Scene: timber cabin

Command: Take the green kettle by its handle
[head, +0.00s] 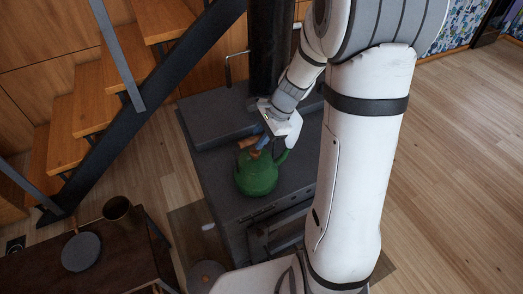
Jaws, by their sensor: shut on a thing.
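The green kettle (257,177) stands upright on the dark grey stove top, at the middle of the head view. A brown handle part (247,143) shows above its lid, and a green spout-like part sticks up at its right. My gripper (261,148) comes down from above and behind and is shut at the top of the kettle, on its handle. My gripper's fingers hide part of the handle and lid. The kettle looks to rest on the stove, though its underside is hidden.
The stove (225,195) has a raised grey slab (212,122) behind the kettle and a black flue pipe (271,50) rising at the back. A dark table (40,275) with a round grey plate (81,251) and a pot (117,208) is at lower left. Wooden stairs (68,148) stand at left.

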